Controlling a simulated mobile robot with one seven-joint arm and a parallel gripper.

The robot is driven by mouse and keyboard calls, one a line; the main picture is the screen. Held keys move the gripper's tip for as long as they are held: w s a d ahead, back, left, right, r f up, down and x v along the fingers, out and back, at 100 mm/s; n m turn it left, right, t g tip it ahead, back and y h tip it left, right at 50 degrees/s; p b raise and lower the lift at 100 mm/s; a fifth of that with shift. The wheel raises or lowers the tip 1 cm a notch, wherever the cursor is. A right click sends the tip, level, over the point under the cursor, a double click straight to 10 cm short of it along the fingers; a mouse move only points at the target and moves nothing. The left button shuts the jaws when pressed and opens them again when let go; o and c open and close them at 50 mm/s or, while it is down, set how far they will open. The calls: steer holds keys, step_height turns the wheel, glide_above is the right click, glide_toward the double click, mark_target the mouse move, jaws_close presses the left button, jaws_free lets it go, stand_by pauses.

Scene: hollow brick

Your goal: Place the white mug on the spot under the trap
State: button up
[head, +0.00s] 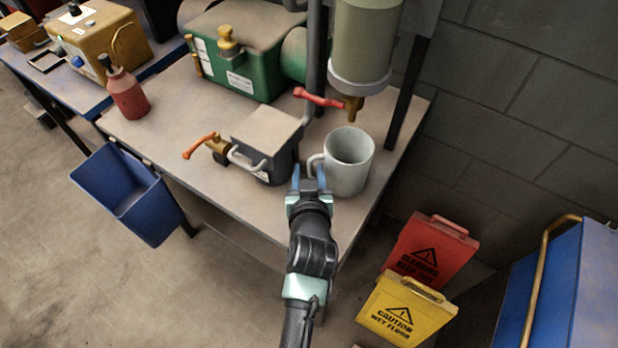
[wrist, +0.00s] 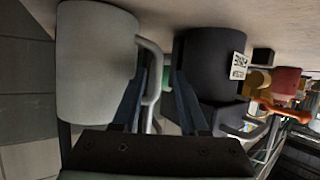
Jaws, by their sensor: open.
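The white mug (head: 349,165) stands upright on the workbench, its handle toward the left. It shows large at the left of the wrist view (wrist: 95,65). The trap, a grey-green cylinder (head: 362,45) with a brass spout and red lever, hangs above and behind the mug. I cannot tell whether the mug is directly below the spout. No marked spot shows; the mug may cover it. My gripper (head: 309,180) is open at the mug's handle side. In the wrist view its fingers (wrist: 158,100) lie on either side of the handle (wrist: 153,85), not visibly closed on it.
A dark grey box (head: 268,140) with a handle and an orange lever stands close left of my gripper. A green machine (head: 245,45) and a red bottle (head: 126,95) are farther back. The workbench (head: 160,135) is clear at front left. A blue bin (head: 125,190) hangs at its edge.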

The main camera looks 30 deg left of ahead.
steer(key=v, duration=1)
steer(key=shift+s, duration=0.1)
steer(key=w+d+r+m+t+h, duration=0.15)
steer(key=w+d+r, duration=0.3)
steer(key=r, duration=0.45)
steer(key=w+d+r+m+t+h, duration=0.1)
steer(key=w+d+r+t+h, duration=0.15)
steer(key=w+r, duration=0.4)
steer(key=d+r+m+t+h, duration=0.1)
steer(key=d+r+m+h, duration=0.1)
steer(key=d+r, duration=0.45)
steer(key=d+r+m+t+h, duration=0.15)
steer(key=d+r, duration=0.25)
steer(key=r, duration=0.5)
steer(key=s+r+t+p, duration=0.2)
steer(key=s+r+t, duration=0.1)
steer(key=r, duration=0.7)
steer(key=s+r+t+p, duration=0.2)
steer(key=s+r, duration=0.3)
steer(key=r, duration=0.5)
steer(key=s+r+t+p, duration=0.2)
steer(key=s+r+t, duration=0.2)
steer(key=r, duration=0.6)
steer(key=shift+s+a+r+m, duration=0.3)
steer(key=shift+s+a, duration=0.1)
steer(key=shift+s, duration=0.05)
